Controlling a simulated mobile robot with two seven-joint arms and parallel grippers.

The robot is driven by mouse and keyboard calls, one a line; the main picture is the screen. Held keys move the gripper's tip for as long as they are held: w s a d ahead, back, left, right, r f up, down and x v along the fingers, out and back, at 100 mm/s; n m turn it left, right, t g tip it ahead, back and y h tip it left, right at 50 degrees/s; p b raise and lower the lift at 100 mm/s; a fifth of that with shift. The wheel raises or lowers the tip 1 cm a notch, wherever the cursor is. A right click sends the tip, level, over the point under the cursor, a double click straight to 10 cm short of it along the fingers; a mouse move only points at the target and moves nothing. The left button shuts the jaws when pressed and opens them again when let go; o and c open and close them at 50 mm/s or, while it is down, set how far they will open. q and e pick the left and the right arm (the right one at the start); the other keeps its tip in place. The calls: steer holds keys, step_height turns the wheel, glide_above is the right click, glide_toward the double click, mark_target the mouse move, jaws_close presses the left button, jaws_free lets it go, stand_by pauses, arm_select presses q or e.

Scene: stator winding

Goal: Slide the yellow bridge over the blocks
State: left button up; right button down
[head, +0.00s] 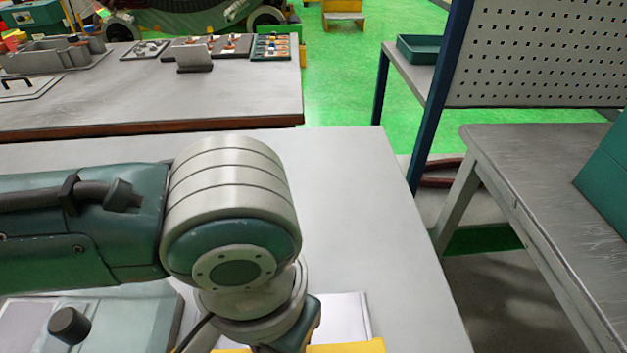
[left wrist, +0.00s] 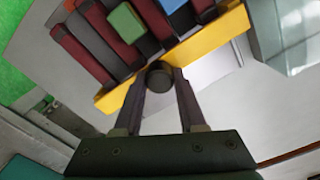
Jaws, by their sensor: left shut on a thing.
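The yellow bridge (left wrist: 210,42) lies at a slant across the upper middle of the left wrist view. A yellow strip of it (head: 345,347) shows at the bottom edge of the head view. My left gripper (left wrist: 161,77) is shut on a dark round knob at the bridge's near side. Beyond the bridge lie several dark red bars (left wrist: 91,48) with black ends, side by side, with a green block (left wrist: 126,20) and a blue block at the top edge. Whether the bridge covers any blocks I cannot tell. In the head view my arm hides the gripper. My right gripper is not in view.
A grey table top (head: 345,190) is bare behind and right of my arm. A second table (head: 150,95) with trays stands behind it. A pegboard (head: 540,55) and a grey bench (head: 540,180) stand at the right. A pale translucent box (left wrist: 285,40) sits right of the bridge.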

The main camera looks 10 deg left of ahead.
arm_select(q)
steer(key=shift+s+d+f+p, duration=0.1)
steer(key=shift+s+d+p, duration=0.1)
steer(key=shift+s+p, duration=0.7)
steer(key=shift+s+d+f+p, duration=0.15)
steer(key=shift+s+p, duration=0.3)
steer(key=shift+s, duration=0.75)
steer(key=shift+s+d+p, duration=0.2)
steer(key=shift+s+p, duration=0.2)
steer(key=shift+s, duration=0.3)
steer(key=shift+s+d+p, duration=0.15)
steer(key=shift+s+p, duration=0.25)
steer(key=shift+s, duration=0.3)
steer(key=o, duration=0.8)
steer(key=shift+f, duration=0.1)
steer(key=shift+o, duration=0.7)
steer(key=shift+r, duration=0.3)
steer(key=shift+r+p, duration=0.8)
steer(key=shift+p, duration=0.25)
steer(key=r+p, duration=0.4)
steer(key=shift+w+d+r+p, duration=0.15)
steer(key=shift+d+r+p, duration=0.05)
steer(key=shift+p, duration=0.2)
